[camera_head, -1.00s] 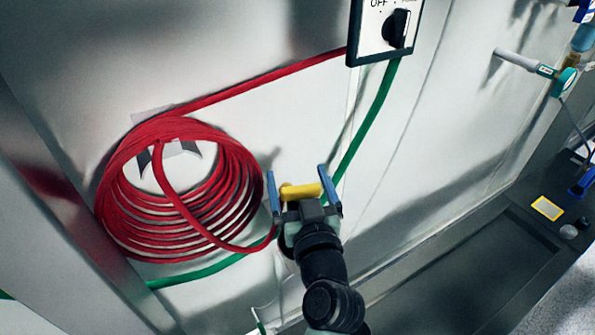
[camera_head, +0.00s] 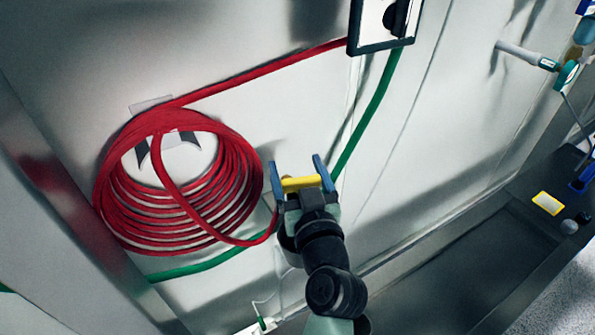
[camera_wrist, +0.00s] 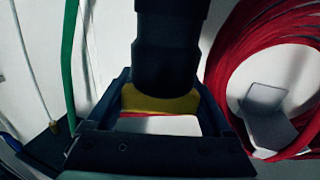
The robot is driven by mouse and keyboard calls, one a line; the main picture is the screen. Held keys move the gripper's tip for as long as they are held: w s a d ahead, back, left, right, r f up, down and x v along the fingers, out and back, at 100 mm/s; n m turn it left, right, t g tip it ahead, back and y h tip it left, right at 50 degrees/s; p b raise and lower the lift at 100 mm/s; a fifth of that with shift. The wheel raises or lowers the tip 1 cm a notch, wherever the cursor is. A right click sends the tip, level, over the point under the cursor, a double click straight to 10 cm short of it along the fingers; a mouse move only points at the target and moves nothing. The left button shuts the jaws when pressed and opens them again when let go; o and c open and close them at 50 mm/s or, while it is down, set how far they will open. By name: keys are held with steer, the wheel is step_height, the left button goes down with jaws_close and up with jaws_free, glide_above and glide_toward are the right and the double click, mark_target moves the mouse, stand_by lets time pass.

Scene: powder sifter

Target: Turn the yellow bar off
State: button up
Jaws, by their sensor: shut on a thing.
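The yellow bar (camera_head: 301,183) lies crosswise between the two blue fingers of my gripper (camera_head: 298,170), in front of the pale wall. My gripper is shut on it, one finger at each end. In the wrist view, the yellow bar (camera_wrist: 160,103) spans the gap between the dark fingers of my gripper (camera_wrist: 162,92). A thick black cylinder hides the middle of its upper edge there. What the bar is fixed to is hidden.
A coiled red hose (camera_head: 120,195) hangs on the wall to the left. A green hose (camera_head: 368,122) runs behind my gripper up to a switch panel (camera_head: 357,28), cut off at the top. A dark bench with a recess (camera_head: 450,265) lies lower right.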

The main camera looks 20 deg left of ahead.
steer(key=shift+s+a+f+n+g+y+b, duration=0.15)
steer(key=shift+n+g+y+b, duration=0.6)
steer(key=shift+b, duration=1.2)
steer(key=shift+f+n+g+y+b, duration=0.15)
steer(key=shift+n+g+y+b, duration=0.55)
steer(key=shift+b, duration=1.25)
steer(key=shift+s+a+r+n+g+y+b, duration=0.1)
steer(key=shift+n+g+y+b, duration=0.15)
steer(key=shift+g+y+b, duration=0.35)
steer(key=shift+s+r, duration=0.1)
steer(key=shift+r, duration=0.1)
steer(key=o, duration=1.1)
steer(key=shift+o, duration=0.2)
steer(key=b+v, duration=0.2)
steer(key=v, duration=1.1)
steer(key=shift+b, duration=0.4)
